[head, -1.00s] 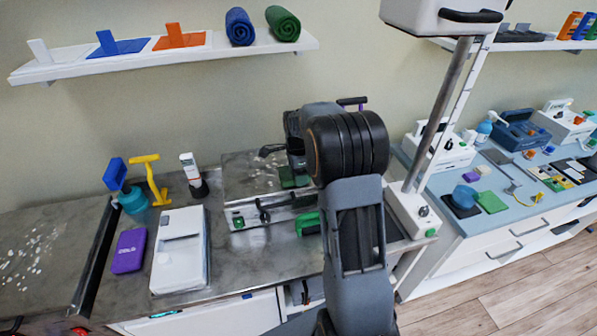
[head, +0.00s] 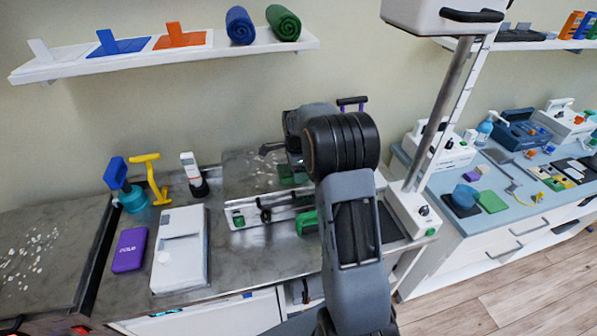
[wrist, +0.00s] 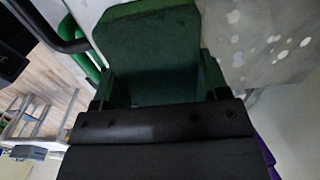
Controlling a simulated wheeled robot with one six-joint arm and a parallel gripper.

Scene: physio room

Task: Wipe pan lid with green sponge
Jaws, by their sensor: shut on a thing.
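The green sponge (wrist: 150,45) is a dark green block held in my gripper (wrist: 155,92), filling the upper middle of the wrist view. In the head view, part of the sponge (head: 292,179) shows behind my arm, over the back of the middle counter. A grey panel with white specks, seemingly the pan lid (head: 250,172), stands tilted at the back of that counter. In the wrist view the speckled panel (wrist: 275,45) lies to the right of the sponge. I cannot tell whether the sponge touches it. My arm hides the panel's right part.
A white machine (head: 180,250), a purple box (head: 130,249), and blue and yellow tools stand left on the counter. A metal rail (head: 265,210) with green parts lies in front of the panel. Another speckled surface (head: 35,250) lies far left.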

